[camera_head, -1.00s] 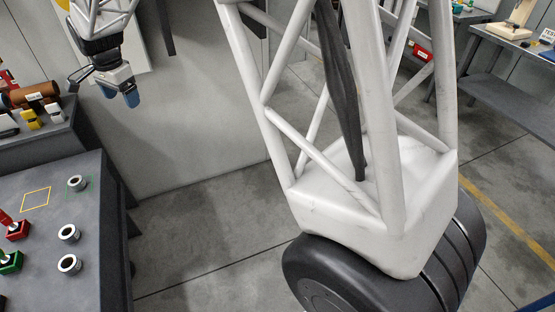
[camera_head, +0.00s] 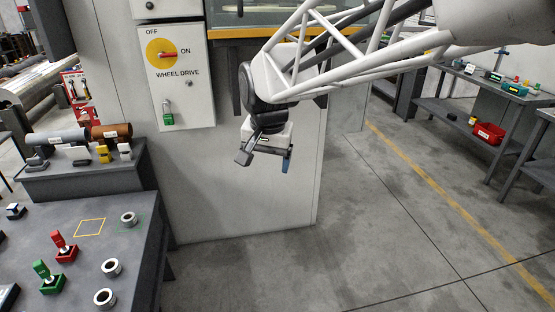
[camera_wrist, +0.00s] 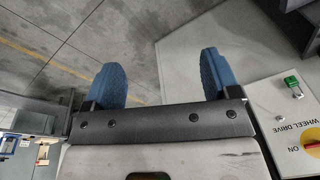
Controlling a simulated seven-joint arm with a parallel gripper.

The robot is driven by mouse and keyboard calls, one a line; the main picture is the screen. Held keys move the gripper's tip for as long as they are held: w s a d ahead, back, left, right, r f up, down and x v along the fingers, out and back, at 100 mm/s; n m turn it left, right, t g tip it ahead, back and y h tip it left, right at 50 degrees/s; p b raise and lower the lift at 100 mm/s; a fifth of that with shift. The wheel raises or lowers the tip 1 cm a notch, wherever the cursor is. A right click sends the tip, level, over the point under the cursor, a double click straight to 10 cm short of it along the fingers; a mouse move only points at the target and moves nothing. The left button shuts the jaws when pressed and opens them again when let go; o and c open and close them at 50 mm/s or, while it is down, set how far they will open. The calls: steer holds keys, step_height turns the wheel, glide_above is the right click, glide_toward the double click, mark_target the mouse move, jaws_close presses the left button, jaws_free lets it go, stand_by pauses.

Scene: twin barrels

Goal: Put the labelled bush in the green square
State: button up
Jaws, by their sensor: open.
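Three grey metal ring-shaped bushes stand on the dark bench (camera_head: 75,265): a far one (camera_head: 129,219), a middle one (camera_head: 111,268) and a near one (camera_head: 104,299). I cannot make out a label on any of them. Thin green lines of the green square (camera_head: 142,220) show around the far bush. My gripper (camera_head: 265,163) is open and empty, in the air right of the bench and in front of the grey cabinet. In the wrist view its blue fingertips (camera_wrist: 161,80) are wide apart with only floor and cabinet beyond; no bush shows there.
An empty yellow square (camera_head: 89,228) lies left of the far bush. Red (camera_head: 64,247) and green (camera_head: 47,280) handled blocks stand left of the bushes. A raised shelf (camera_head: 85,181) behind holds grey (camera_head: 58,139) and brown (camera_head: 111,131) barrels. Open floor (camera_head: 300,260) lies right.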

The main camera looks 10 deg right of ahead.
steer(key=s+d+f+n, duration=0.2)
steer(key=s+d, duration=0.2)
steer(key=s, duration=0.6)
steer(key=s+d+f+n, duration=0.2)
steer(key=s+d, duration=0.3)
steer(key=s, duration=0.6)
steer(key=shift+f+t, duration=0.2)
steer(key=shift+t, duration=0.2)
